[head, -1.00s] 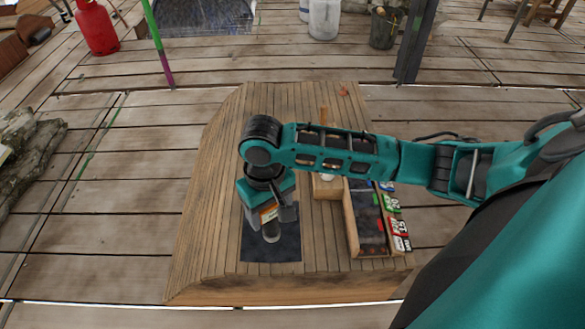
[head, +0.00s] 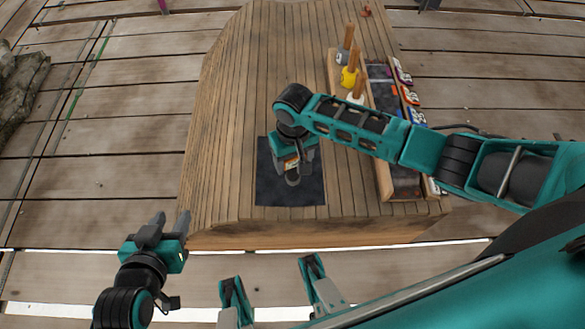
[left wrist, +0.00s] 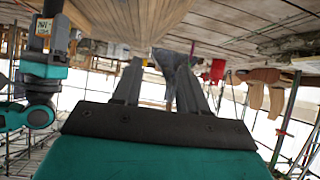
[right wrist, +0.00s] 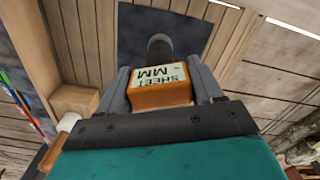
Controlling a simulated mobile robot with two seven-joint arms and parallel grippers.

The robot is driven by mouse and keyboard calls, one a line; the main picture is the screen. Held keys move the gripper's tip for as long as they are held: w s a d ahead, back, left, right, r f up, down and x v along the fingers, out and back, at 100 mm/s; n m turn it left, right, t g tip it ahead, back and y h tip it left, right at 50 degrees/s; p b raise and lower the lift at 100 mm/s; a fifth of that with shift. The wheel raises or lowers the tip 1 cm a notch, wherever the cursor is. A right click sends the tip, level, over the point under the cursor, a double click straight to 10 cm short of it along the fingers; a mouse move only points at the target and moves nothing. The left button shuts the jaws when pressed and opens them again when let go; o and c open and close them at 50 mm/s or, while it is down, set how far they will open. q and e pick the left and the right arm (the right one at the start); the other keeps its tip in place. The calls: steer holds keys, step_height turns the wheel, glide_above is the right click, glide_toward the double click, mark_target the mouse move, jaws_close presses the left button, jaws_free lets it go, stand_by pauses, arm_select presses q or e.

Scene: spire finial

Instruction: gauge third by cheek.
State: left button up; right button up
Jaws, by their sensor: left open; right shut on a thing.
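My right gripper (head: 296,172) is shut on an orange gauge (right wrist: 160,93) with a white label reading "SHEET MM". The gauge is over a dark mat (head: 275,190) on the wooden table, also seen in the right wrist view (right wrist: 190,38). My left gripper (head: 168,226) is open and empty, off the table's front left corner. Its two fingers stand apart in the left wrist view (left wrist: 160,84).
Right of the mat, a wooden rack (head: 335,70) holds wooden-handled tools with grey, yellow and white heads. Beside it is a long wooden tray (head: 385,182) with a dark bed and coloured labelled tags (head: 410,96) along its side. The table's left half (head: 225,130) is clear.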

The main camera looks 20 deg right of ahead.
mark_target(292, 177)
steer(key=shift+a+f+b, duration=0.2)
steer(key=shift+f+b, duration=0.1)
steer(key=shift+f, duration=0.45)
steer(key=shift+f+b, duration=0.25)
steer(key=shift+b, duration=0.05)
step_height(292, 177, down, 4)
steer(key=b, duration=0.4)
steer(key=shift+d+r+b, duration=0.1)
steer(key=shift+b, duration=0.25)
steer(key=shift+f, duration=0.25)
steer(key=shift+f+b, duration=0.25)
steer(key=shift+b, duration=0.1)
steer(key=shift+f+b, duration=0.5)
steer(key=shift+f, duration=0.65)
